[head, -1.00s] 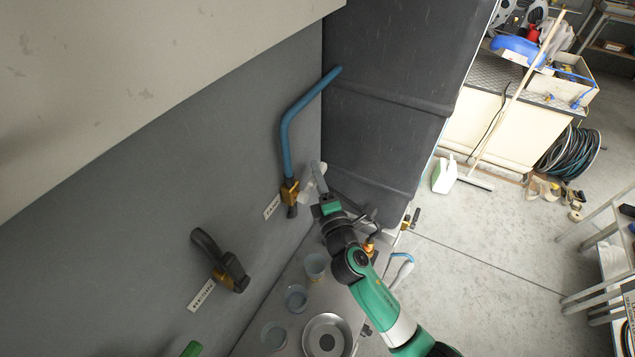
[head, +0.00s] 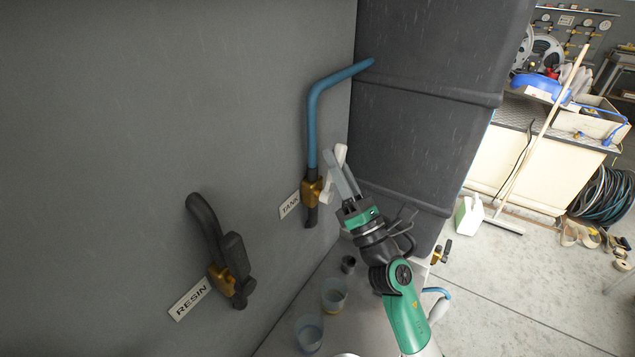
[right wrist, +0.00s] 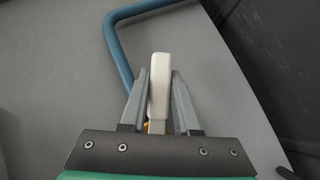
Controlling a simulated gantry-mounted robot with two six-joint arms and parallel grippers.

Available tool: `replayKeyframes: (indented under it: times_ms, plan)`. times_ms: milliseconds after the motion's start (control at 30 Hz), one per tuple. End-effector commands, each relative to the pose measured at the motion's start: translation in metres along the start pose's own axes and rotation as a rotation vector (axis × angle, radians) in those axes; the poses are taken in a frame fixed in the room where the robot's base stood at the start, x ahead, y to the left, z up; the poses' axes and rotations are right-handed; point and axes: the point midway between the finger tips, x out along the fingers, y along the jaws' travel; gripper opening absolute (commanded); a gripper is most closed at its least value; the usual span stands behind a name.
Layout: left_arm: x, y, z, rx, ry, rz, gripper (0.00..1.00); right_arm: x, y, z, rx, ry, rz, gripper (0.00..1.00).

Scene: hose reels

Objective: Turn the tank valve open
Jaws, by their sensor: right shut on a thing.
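The tank valve has a brass body (head: 313,187) on the grey wall, with a blue pipe (head: 312,125) rising from it and a label reading TANK (head: 289,205) to its left. Its white handle (head: 341,153) shows just right of the body, partly behind my fingers. In the right wrist view the white handle (right wrist: 160,85) stands between the two fingers. My right gripper (head: 337,165) is shut on the handle. In the right wrist view my right gripper (right wrist: 159,95) hides most of the valve body. My left gripper is out of view.
A second valve with a brass body (head: 222,279) and black handle sits lower left, by a RESIN label (head: 190,299). Several cups, such as a clear one (head: 334,294), stand on the shelf below. A dark ribbed tank (head: 425,100) stands close on the right.

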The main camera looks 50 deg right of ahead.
Motion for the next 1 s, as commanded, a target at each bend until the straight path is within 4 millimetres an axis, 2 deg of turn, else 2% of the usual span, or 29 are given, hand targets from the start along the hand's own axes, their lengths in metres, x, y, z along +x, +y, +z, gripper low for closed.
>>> replayKeyframes:
  times_ms: [33,100,400,700,1000]
  plan:
    - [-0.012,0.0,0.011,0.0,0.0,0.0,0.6,-0.005,0.0,-0.004,-0.031,-0.002,0.034,0.0]
    - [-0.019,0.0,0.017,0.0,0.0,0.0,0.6,-0.005,0.004,-0.004,-0.077,-0.002,0.08,0.0]
    - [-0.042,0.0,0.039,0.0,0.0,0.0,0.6,-0.006,0.021,-0.005,-0.243,-0.001,0.247,0.0]
    - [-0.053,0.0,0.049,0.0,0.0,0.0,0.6,-0.006,0.03,-0.007,-0.335,0.0,0.337,0.0]
    - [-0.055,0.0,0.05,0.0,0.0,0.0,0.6,-0.006,0.033,-0.007,-0.356,0.002,0.359,0.0]
